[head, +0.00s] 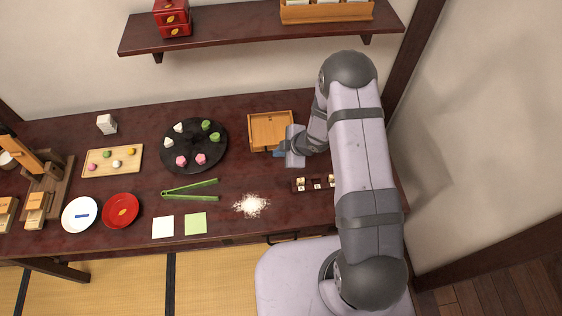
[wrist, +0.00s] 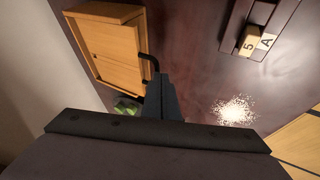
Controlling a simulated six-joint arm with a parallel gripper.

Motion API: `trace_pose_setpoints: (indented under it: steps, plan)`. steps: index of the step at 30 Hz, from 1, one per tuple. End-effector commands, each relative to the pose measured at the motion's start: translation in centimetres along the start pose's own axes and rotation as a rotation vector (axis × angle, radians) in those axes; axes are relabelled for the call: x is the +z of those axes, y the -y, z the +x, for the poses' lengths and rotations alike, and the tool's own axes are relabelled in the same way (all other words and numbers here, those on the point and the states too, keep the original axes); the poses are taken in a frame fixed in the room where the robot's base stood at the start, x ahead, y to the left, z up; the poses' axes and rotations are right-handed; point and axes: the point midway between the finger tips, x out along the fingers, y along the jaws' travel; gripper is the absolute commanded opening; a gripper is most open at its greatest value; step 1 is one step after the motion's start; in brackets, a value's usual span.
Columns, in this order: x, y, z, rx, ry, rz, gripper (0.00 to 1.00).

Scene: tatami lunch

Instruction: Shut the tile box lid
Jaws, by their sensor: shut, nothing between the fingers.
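The tile box (head: 270,131) is a light wooden box at the back right of the table. In the wrist view it shows at upper left (wrist: 112,56), with a flat wooden panel, which looks like its lid (wrist: 108,50), and a black handle (wrist: 151,66) on its near edge. I cannot tell how far the lid stands open. My gripper (head: 280,153) is shut and empty, at the box's front right corner. In the wrist view its dark fingers (wrist: 160,85) are close beside the handle; I cannot tell whether they touch it.
A dark rack with lettered tiles (head: 316,184) lies in front of the box. A white powder patch (head: 251,205) and green tongs (head: 190,189) are nearer the front. A round black tray (head: 194,164) with sweets stands left of the box. A shelf (head: 240,27) hangs above.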

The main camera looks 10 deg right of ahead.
Motion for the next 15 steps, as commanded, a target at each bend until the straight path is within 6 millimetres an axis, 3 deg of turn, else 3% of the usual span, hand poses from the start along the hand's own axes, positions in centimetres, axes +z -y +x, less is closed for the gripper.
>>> trace_pose_setpoints:
  steps: [6, 15]
  plan:
    - [0.0, -1.7, 0.7, -0.001, 0.002, -0.001, 0.00]
    - [0.1, -1.9, 0.9, 0.001, 0.002, 0.000, 0.00]
